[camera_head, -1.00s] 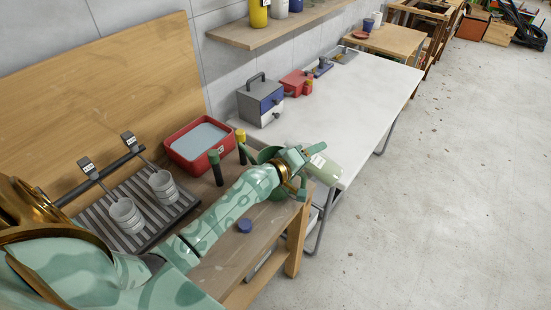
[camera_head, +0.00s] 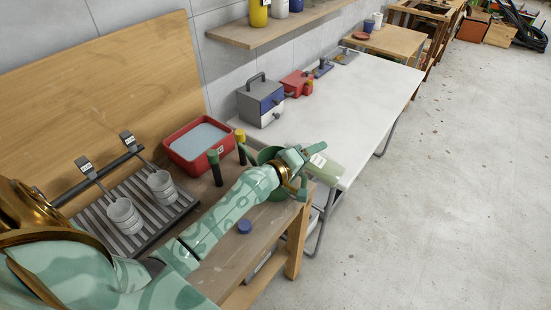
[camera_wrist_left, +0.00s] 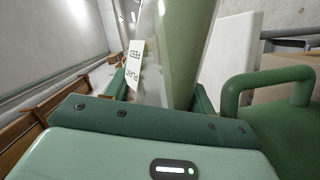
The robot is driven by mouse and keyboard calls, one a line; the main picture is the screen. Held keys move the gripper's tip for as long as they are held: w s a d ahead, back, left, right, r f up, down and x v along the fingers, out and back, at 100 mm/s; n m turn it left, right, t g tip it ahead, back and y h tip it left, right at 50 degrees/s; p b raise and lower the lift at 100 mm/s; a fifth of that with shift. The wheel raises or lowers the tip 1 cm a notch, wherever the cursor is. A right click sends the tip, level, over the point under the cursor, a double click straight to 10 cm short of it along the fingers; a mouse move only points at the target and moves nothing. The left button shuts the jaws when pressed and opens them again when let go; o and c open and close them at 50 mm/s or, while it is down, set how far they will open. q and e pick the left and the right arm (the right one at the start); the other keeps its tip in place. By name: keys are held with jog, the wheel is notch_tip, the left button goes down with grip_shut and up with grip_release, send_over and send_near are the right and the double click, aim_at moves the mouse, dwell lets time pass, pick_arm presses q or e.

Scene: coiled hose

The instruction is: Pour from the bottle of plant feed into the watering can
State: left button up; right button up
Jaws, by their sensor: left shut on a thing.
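The bottle of plant feed (camera_head: 325,166) is pale green with a white label. It is tilted well over in the head view, beyond the front right of the wooden bench. My left gripper (camera_head: 305,157) is shut on it. In the wrist view the bottle (camera_wrist_left: 183,45) rises between the fingers, its label reading "PLANT FEED". The green watering can (camera_head: 265,154) is mostly hidden behind my left arm. Its handle (camera_wrist_left: 268,78) shows at the right of the wrist view. I cannot tell where the bottle's mouth is relative to the can's opening. My right gripper is not in view.
A blue cap (camera_head: 244,227) lies on the wooden bench (camera_head: 225,262). A red tub (camera_head: 186,165) and a ribbed rack (camera_head: 150,225) with two small pots stand left of my arm. The white table (camera_head: 350,110) beyond holds a grey-and-blue drawer box (camera_head: 260,102).

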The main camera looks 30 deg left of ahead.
pick_arm(q)
jog(key=shift+b, duration=0.3)
jog(key=shift+a+r+n+t+h+b, duration=0.35)
jog(key=shift+a+r+n+b, duration=0.3)
jog(key=shift+n, duration=0.35)
dwell(2.1)
